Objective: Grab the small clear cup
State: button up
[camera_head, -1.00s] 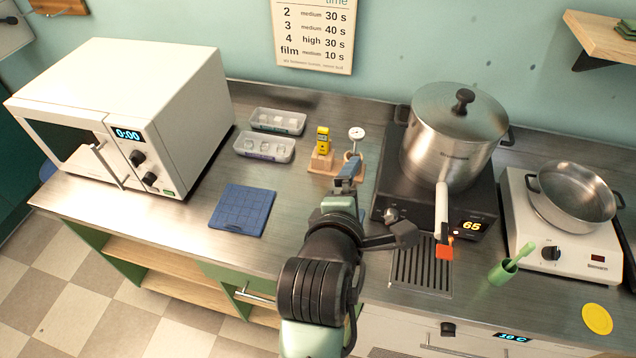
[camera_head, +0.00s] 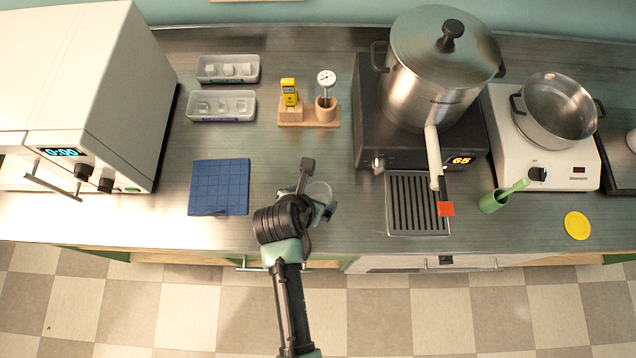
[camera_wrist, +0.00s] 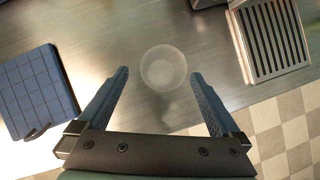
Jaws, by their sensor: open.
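The small clear cup (camera_wrist: 163,66) stands on the steel counter in the wrist view, seen from above as a faint round shape. It lies just beyond and between the fingertips of my gripper (camera_wrist: 158,76), which is open with nothing held. In the head view the cup (camera_head: 321,190) shows as a pale, see-through rim beside my gripper (camera_head: 318,188), partly covered by it. How far the fingers are above the counter is hard to tell.
A blue gridded mat (camera_head: 219,187) lies left of my gripper, and a drain grate (camera_head: 417,204) lies right. Behind are a wooden stand (camera_head: 309,113) and the large pot (camera_head: 432,85) on its heater. The counter around the cup is mostly clear.

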aim_at(323, 191)
jog(key=shift+x, duration=3.55)
jog(key=shift+d, duration=0.2)
jog(key=shift+r, duration=0.1)
jog(key=c, duration=1.2)
